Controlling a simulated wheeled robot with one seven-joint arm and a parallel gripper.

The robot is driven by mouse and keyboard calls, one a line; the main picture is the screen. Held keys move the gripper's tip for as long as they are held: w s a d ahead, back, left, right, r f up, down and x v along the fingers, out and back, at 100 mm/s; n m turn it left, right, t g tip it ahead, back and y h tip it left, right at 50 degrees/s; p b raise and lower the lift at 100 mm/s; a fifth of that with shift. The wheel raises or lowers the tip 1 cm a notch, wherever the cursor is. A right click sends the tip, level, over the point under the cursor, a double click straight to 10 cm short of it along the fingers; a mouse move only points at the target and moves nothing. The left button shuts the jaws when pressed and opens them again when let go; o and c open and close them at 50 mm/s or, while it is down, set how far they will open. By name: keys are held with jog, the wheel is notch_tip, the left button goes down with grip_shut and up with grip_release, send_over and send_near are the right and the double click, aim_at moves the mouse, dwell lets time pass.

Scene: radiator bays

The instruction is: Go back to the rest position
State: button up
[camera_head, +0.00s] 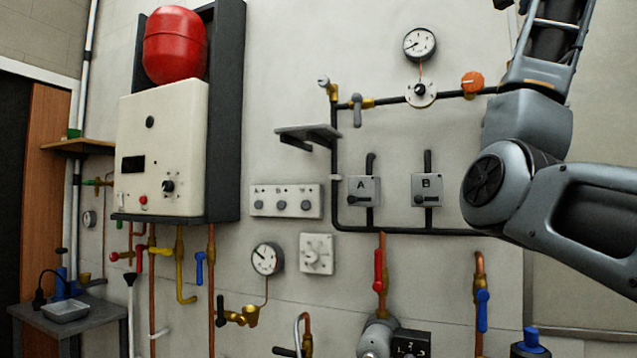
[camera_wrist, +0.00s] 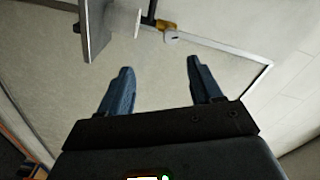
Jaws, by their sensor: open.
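My gripper (camera_wrist: 158,78) shows in the wrist view with its two dark blue fingers spread apart. Nothing is between the fingers. Beyond them is a pale flat panel with a light frame, and the fingers look clear of it. In the head view my grey arm is raised at the right side, in front of the wall. The gripper itself is out of that picture, past its edge.
A white boiler (camera_head: 160,150) with a red tank (camera_head: 175,45) hangs at the left. Black pipework with grey boxes A (camera_head: 364,190) and B (camera_head: 426,189) is on the wall beside my arm. A small shelf (camera_head: 308,133) juts out. A side table (camera_head: 75,318) stands lower left.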

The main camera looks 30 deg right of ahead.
jog(key=w+a+f+n, duration=0.1)
jog(key=w+f+n, duration=0.1)
jog(key=w+f, duration=0.5)
jog(key=w+a+f+n, duration=0.1)
jog(key=w+f+n, duration=0.15)
jog(key=f, duration=0.85)
jog(key=w+f+n, duration=0.1)
jog(key=w+f, duration=0.5)
jog(key=f, duration=0.3)
jog(key=a+f+n+t+y, duration=0.1)
jog(key=a+f+n, duration=0.25)
jog(key=f, duration=0.65)
jog(key=s+a+f+n+t+y, duration=0.15)
jog(key=a+f, duration=0.35)
jog(key=f, duration=0.6)
jog(key=a+f+n+t+y, duration=0.1)
jog(key=a+f+n+y, duration=0.2)
jog(key=f, duration=0.7)
jog(key=s+a+f+n+y, duration=0.4)
jog(key=s+a+f+n, duration=0.3)
jog(key=s+a+f, duration=1.25)
jog(key=s+a+n+y, duration=0.1)
jog(key=s+a, duration=0.3)
jog(key=s, duration=0.9)
jog(key=s+a+r+n+y, duration=0.1)
jog(key=s+a+y, duration=0.2)
jog(key=s, duration=1.1)
jog(key=shift+a, duration=0.65)
